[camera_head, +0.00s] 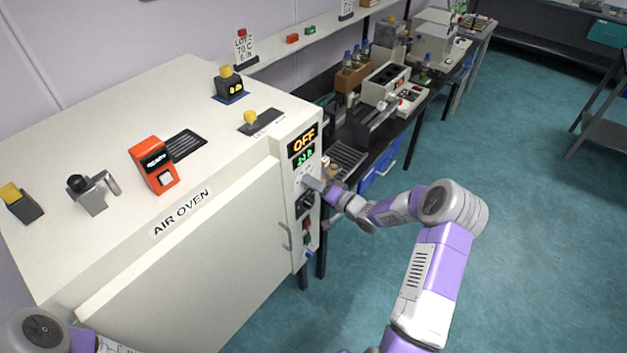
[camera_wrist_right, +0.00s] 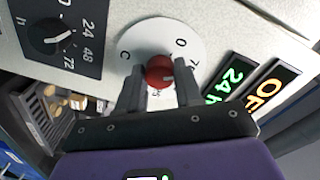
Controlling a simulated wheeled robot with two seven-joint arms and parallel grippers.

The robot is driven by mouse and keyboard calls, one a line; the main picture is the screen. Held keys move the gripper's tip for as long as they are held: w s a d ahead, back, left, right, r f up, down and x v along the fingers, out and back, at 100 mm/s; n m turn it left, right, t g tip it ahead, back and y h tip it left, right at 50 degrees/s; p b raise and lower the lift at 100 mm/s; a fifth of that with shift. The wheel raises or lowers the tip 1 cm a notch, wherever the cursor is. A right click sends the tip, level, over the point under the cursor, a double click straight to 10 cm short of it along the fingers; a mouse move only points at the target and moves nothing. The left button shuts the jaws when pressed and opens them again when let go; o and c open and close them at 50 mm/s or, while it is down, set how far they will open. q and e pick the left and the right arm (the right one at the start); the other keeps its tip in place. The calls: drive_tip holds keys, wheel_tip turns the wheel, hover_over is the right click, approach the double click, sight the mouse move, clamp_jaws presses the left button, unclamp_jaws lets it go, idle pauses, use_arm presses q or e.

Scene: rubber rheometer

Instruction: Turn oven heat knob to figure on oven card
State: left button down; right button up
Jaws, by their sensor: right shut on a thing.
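The oven's red heat knob (camera_wrist_right: 160,72) sits at the middle of a white round dial (camera_wrist_right: 183,42) marked 0, C and a partly hidden figure starting with 7. A pale mark shows on the knob's right side; its exact reading is unclear. My right gripper (camera_wrist_right: 160,85) is shut on the knob, a finger on each side. In the head view this gripper (camera_head: 311,184) is at the oven's front panel and hides the knob. The oven card (camera_head: 244,48), on the shelf behind the oven, appears to read LOT 2, 70 C, 6 h. My left gripper is out of view.
The air oven (camera_head: 215,255) has an OFF display (camera_head: 303,140) and a green hours display (camera_head: 304,157). A black hours dial (camera_wrist_right: 50,37) is beside the heat dial. A door handle (camera_head: 286,237) juts out nearby. The floor right of the oven is open.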

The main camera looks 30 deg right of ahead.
drive_tip(key=shift+m, duration=0.6)
drive_tip(key=o, duration=1)
drive_tip(key=shift+o, duration=0.2)
drive_tip(key=shift+s, duration=0.1)
drive_tip(key=v, duration=0.7)
drive_tip(key=shift+s, duration=0.2)
drive_tip(key=shift+d, duration=0.1)
